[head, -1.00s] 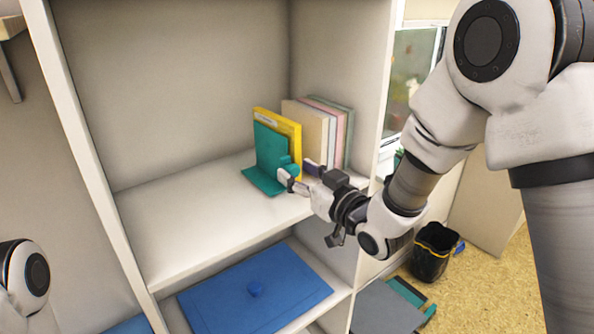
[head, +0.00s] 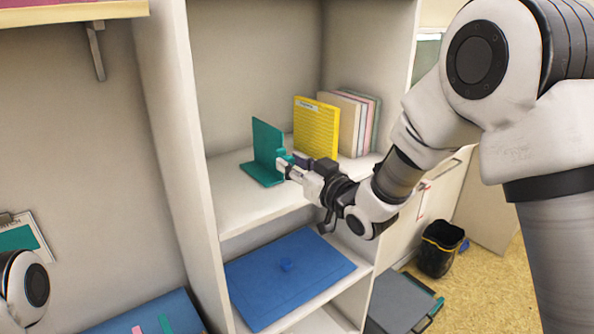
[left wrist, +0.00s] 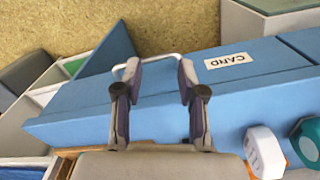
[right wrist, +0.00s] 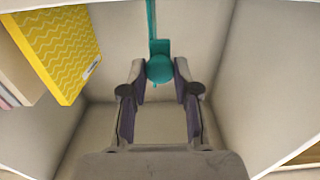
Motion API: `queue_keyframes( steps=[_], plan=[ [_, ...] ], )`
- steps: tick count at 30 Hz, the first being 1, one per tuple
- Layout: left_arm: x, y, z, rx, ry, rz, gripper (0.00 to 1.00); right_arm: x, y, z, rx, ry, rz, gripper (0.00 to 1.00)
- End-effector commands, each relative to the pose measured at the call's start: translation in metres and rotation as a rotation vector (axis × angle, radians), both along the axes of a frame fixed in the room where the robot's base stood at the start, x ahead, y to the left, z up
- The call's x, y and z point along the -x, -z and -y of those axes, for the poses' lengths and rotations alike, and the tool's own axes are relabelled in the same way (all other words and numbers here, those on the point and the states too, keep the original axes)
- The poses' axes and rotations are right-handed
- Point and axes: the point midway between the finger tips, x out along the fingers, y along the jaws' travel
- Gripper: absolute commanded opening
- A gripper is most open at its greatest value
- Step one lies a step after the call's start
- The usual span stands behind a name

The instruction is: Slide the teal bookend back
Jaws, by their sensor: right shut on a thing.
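The teal bookend (head: 268,143) stands upright on the upper shelf, its flat foot on the board. It is apart from the yellow book (head: 317,128), with a gap between them. My right gripper (head: 286,166) is shut on the bookend's round knob. In the right wrist view the knob (right wrist: 159,69) sits between the fingertips of my right gripper (right wrist: 159,75), and the yellow book (right wrist: 62,45) is at upper left.
Several pale and pink books (head: 352,120) stand right of the yellow book. A blue lidded box (head: 290,280) fills the lower shelf. The shelf's left upright (head: 185,150) bounds the bay. A black bin (head: 438,250) stands on the floor at right.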

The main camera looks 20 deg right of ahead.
Motion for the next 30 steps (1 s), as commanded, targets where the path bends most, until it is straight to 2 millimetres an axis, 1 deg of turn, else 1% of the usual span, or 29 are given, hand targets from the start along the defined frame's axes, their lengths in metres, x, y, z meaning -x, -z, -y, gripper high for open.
queue_keyframes(
  steps=[3,10,11,12,13,23,26,29,30],
  plan=[
    [0.0,0.001,0.0,0.0,0.001,0.0,0.4,-0.001,-0.003,0.0,0.0,-0.001,0.009,0.0],
    [0.0,0.0,0.0,0.0,0.002,0.0,0.4,-0.001,-0.004,0.0,-0.001,0.0,0.009,0.0],
    [0.0,0.0,0.0,0.0,0.002,0.0,0.4,-0.001,-0.004,0.0,-0.001,0.0,0.009,0.33],
    [0.0,0.0,0.0,0.0,0.002,0.0,0.4,-0.001,-0.004,0.0,-0.001,0.0,0.009,0.48],
    [0.0,0.0,0.0,0.0,0.002,0.0,0.4,-0.001,-0.004,0.0,-0.001,0.0,0.009,0.55],
    [0.0,0.0,0.0,0.0,0.001,0.0,0.4,0.002,-0.004,0.001,-0.002,0.0,0.008,0.55],
    [0.0,0.0,0.0,0.0,0.001,0.0,0.4,0.012,-0.004,0.005,-0.002,0.001,0.008,0.55],
    [0.0,0.0,0.0,0.0,0.001,0.0,0.4,0.032,-0.004,0.012,-0.003,0.001,0.006,0.55],
    [0.0,0.0,0.0,0.0,0.001,0.0,0.4,0.042,-0.004,0.015,-0.005,0.002,0.006,0.55]
  ],
)
